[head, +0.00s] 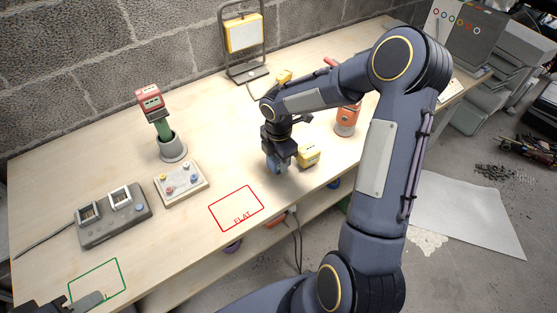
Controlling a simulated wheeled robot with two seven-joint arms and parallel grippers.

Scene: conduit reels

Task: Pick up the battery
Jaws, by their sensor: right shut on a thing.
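A yellow battery (309,155) is at my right gripper (279,166), over the bench to the right of the red FLAT outline. My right gripper points down and is shut on it; the fingers partly hide the contact, and I cannot tell whether it touches the bench. A red battery (149,98) sits on top of a green handle standing in a grey cup. My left gripper (88,302) shows only in part at the bottom left corner; its jaw opening cannot be made out.
A grey two-slot charger (115,216) and a button box (181,184) stand on the left of the bench (60,180). An orange tool (347,118) and work lamp (244,33) stand behind my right arm.

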